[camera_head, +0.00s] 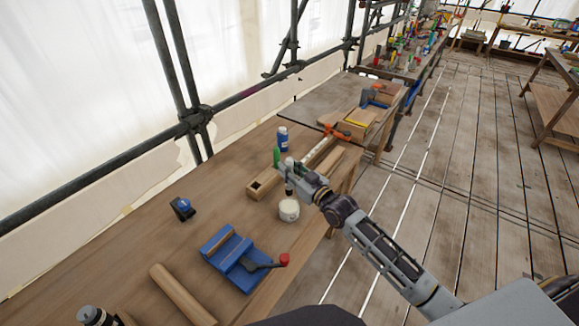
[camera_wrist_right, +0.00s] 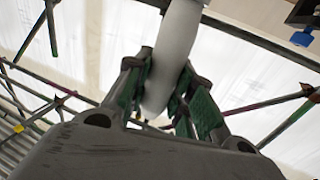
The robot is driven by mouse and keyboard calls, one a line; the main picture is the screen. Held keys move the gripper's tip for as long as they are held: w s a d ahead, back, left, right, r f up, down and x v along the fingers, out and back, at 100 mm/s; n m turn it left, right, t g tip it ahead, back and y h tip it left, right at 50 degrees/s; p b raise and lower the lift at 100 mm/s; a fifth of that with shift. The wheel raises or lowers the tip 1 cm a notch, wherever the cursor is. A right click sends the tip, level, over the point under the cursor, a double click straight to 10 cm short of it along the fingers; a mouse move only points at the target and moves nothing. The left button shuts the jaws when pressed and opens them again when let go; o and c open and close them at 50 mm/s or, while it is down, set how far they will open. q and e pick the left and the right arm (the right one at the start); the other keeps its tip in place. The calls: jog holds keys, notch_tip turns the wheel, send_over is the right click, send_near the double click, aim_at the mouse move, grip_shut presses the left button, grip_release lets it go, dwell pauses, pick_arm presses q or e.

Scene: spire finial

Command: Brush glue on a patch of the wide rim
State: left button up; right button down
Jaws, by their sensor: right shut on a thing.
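My right gripper (camera_head: 290,178) is shut on a pale, rounded handle, which also shows between the fingers in the right wrist view (camera_wrist_right: 172,60). In the head view its white top (camera_head: 289,161) stands above the fingers and a dark end shows below them; I take it for the brush. It is roughly upright over or just behind a white round pot (camera_head: 289,212). I cannot tell whether its tip touches the pot. I cannot make out the wide rim.
A green bottle (camera_head: 276,156) and a blue-and-white bottle (camera_head: 283,138) stand close behind the gripper. A blue vise (camera_head: 240,258) with a red-knobbed handle and a wooden rod (camera_head: 181,295) are nearer. Scaffold poles run behind.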

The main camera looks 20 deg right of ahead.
jog(key=shift+f, duration=0.1)
dwell(0.6)
jog(key=shift+f+b, duration=2.9)
jog(key=shift+b, duration=0.1)
jog(key=shift+f, duration=0.6)
dwell(0.6)
jog(key=shift+r+p, duration=0.45)
jog(key=shift+r, duration=0.25)
jog(key=shift+r+p, duration=2.7)
jog(key=shift+r, duration=0.2)
